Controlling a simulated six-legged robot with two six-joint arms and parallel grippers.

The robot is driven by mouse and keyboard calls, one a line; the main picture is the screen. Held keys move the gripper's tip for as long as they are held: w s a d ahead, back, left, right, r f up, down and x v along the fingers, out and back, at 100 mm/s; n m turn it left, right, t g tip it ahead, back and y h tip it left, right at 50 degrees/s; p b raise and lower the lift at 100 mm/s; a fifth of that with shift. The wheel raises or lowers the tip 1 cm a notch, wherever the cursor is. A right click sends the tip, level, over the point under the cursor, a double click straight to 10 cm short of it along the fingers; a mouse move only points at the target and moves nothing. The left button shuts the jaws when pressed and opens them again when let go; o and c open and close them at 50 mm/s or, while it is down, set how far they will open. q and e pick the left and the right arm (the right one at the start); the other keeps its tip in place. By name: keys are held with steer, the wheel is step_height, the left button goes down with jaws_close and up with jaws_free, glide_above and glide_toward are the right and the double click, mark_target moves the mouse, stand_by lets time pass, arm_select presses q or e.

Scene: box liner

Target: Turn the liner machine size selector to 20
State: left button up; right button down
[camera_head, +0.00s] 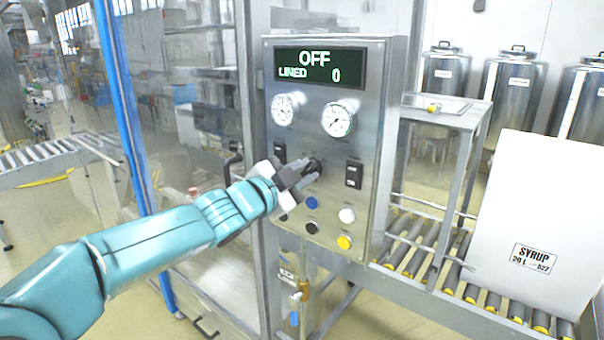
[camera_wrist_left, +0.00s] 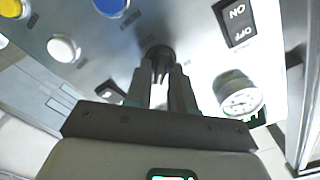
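The liner machine panel (camera_head: 322,235) is a grey metal box with a dark display (camera_head: 319,68) reading "OFF" and "LINED 0". A black round selector knob (camera_head: 316,166) sits mid-panel; it also shows in the left wrist view (camera_wrist_left: 157,52). Its size marks are too small or hidden to read. My left gripper (camera_head: 308,174) is at the knob, its two fingertips (camera_wrist_left: 164,72) close together against it. They partly hide the knob, so I cannot tell whether they are clamped on it. My right gripper is in neither view.
Black rocker switches (camera_head: 353,175) flank the knob, one marked ON/OFF in the wrist view (camera_wrist_left: 236,22). Two gauges (camera_head: 338,119) are above. Blue, white (camera_head: 346,215), black and yellow buttons are below. A white "SYRUP 20 L" box (camera_head: 540,220) stands on the roller conveyor (camera_head: 470,292) at right.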

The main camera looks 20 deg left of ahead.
arm_select(q)
steer(key=shift+o, duration=0.6)
steer(key=shift+s, duration=0.1)
steer(key=shift+s+a, duration=0.15)
steer(key=shift+s, duration=0.05)
steer(key=v, duration=1.5)
steer(key=shift+s, duration=0.35)
steer(key=shift+a+r, duration=0.1)
